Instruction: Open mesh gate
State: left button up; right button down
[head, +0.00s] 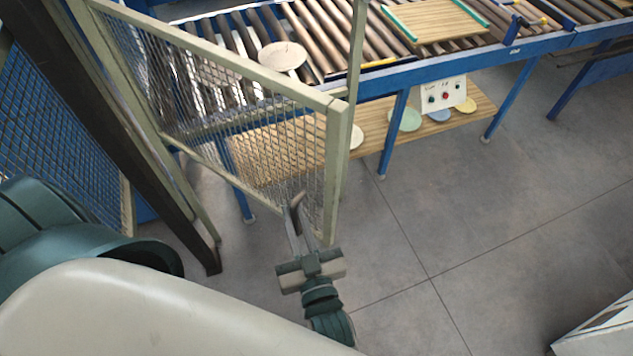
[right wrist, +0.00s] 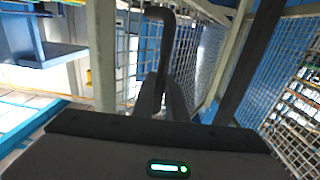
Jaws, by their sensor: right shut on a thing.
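The mesh gate (head: 262,75) has a pale cream frame with wire mesh and stands upright left of centre in the head view. Its right upright (head: 335,165) is beside a thin pale post (head: 356,45); I cannot tell whether there is a gap between them. A dark bent handle (head: 297,199) is low on the gate, near that upright. My right gripper (head: 296,228) is shut on the handle from below. In the right wrist view the handle (right wrist: 160,14) rises between the gripper's fingers (right wrist: 164,98), with mesh behind. My left gripper is not in view.
Behind the gate is a blue roller conveyor (head: 395,78) with a wooden tray (head: 438,22) and a plate (head: 283,55). A dark post (head: 120,150) stands left.

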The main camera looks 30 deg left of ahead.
jog(key=s, duration=0.1)
jog(key=s+a, duration=0.1)
jog(key=s, duration=0.1)
jog(key=shift+s+r, duration=0.1)
jog(key=shift+s, duration=0.1)
jog(key=c, duration=1.8)
grip_release()
jog(key=shift+a, duration=0.1)
jog(key=shift+o, duration=0.2)
jog(key=b+v, duration=0.5)
jog(key=v, duration=1.2)
jog(key=shift+b, duration=0.3)
jog(key=shift+s, duration=0.1)
